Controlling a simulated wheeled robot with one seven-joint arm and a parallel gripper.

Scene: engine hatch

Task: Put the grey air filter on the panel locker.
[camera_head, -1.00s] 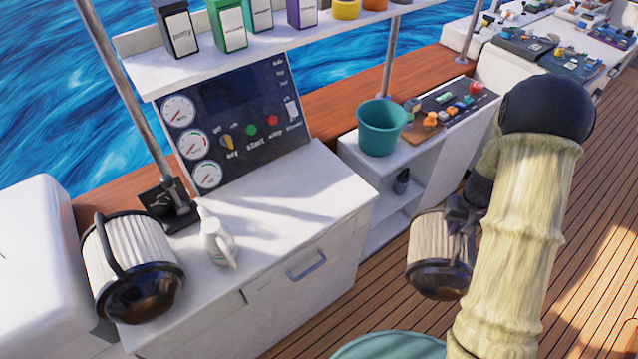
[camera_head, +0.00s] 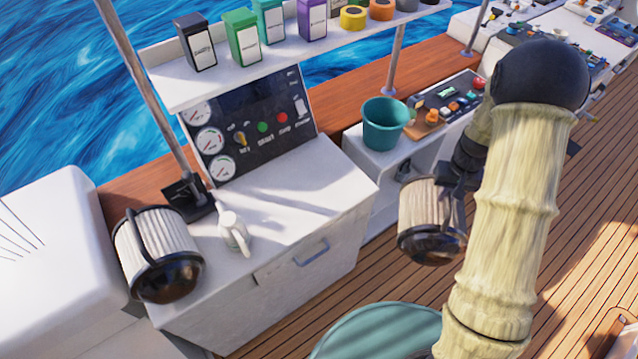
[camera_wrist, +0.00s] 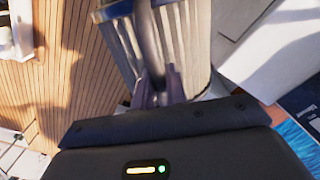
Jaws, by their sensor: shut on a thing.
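My gripper (camera_head: 458,190) is shut on an air filter (camera_head: 430,212), a pleated grey-beige cylinder with a dark cap at its lower end. It hangs above the deck, right of the panel locker. In the wrist view, the fingers (camera_wrist: 160,86) grip in front of the filter's grey pleats (camera_wrist: 198,40); their exact contact is hard to see. The panel locker (camera_head: 305,200) is a white cabinet with a gauge panel (camera_head: 250,130) at its back. A second pleated filter (camera_head: 158,238), pale with a dark cap and handle, lies at the locker top's left end.
A shelf (camera_head: 230,85) with several containers overhangs the back. A post (camera_head: 150,110) rises at left. A teal bucket (camera_head: 386,122) stands on the right-hand unit.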

